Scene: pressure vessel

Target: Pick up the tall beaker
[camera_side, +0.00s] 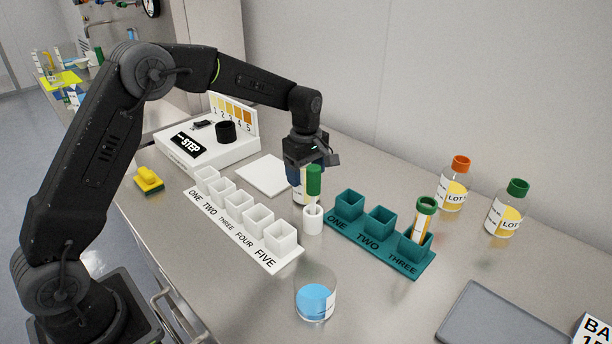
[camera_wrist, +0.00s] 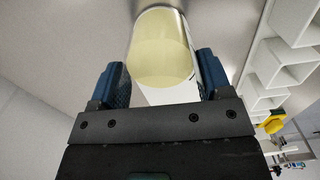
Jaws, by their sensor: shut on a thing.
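The tall beaker (camera_wrist: 160,62), clear with pale yellow contents and a white label, is between the two blue-padded fingers of my gripper (camera_wrist: 160,85) in the wrist view. My gripper is shut on it. In the side view my gripper (camera_side: 303,160) points down over the bench, and part of the beaker (camera_side: 296,187) shows below it. Its upper part is hidden by the gripper, and a green-topped piece partly covers it in front. I cannot tell whether its base touches the bench.
The green-topped piece (camera_side: 314,180) stands at a small white holder (camera_side: 313,220) close by. A white rack (camera_side: 235,222) lies left, a teal rack (camera_side: 375,243) with a capped tube (camera_side: 424,215) right. A beaker of blue liquid (camera_side: 315,298) stands in front; two bottles (camera_side: 453,190) (camera_side: 508,212) stand far right.

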